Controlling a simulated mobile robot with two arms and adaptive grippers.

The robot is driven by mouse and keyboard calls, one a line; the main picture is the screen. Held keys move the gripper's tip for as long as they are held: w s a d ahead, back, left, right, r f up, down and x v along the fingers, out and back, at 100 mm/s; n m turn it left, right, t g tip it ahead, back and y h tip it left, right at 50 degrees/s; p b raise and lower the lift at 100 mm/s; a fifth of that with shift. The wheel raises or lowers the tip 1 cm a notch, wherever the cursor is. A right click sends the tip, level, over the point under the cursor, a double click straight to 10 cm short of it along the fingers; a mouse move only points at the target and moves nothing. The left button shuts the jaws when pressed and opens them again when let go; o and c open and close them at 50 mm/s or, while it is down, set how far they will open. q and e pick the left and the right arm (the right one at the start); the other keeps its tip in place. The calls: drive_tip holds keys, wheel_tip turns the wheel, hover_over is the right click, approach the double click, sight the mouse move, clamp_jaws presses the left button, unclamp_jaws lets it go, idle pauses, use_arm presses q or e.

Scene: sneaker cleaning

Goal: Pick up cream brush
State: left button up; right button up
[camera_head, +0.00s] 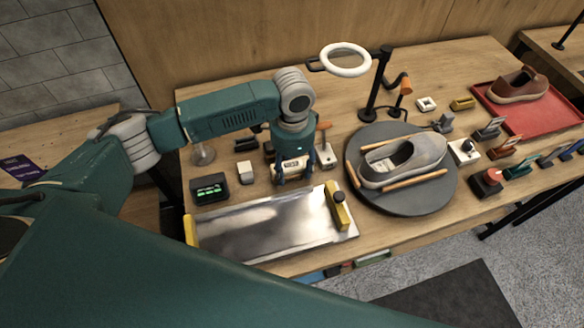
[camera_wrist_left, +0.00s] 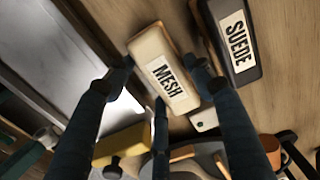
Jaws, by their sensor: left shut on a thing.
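The cream brush (camera_wrist_left: 164,72) with a white label reading MESH sits between the fingers of my left gripper (camera_wrist_left: 160,78) in the left wrist view. The fingers are shut on its sides. In the head view my left gripper (camera_head: 294,172) points down behind the metal tray, with the cream brush (camera_head: 292,165) partly hidden between its fingers. I cannot tell whether the brush is clear of the table. A dark brush (camera_wrist_left: 234,40) labelled SUEDE lies close beside it in the left wrist view. My right gripper is not in view.
The metal tray (camera_head: 265,228) with yellow end blocks is in front of the gripper. A grey shoe (camera_head: 402,160) rests on a round dark turntable (camera_head: 440,190) to the right. A black device with a green display (camera_head: 209,189) and a small white block (camera_head: 245,172) stand left.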

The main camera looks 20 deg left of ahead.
sight(293, 168)
use_arm(q)
drive_tip(key=shift+w+r, duration=0.1)
drive_tip(key=shift+r, duration=0.4)
wheel_tip(293, 168, up, 19)
drive_tip(key=b, duration=0.2)
drive_tip(key=o, duration=0.4)
drive_tip(key=shift+c, duration=0.6)
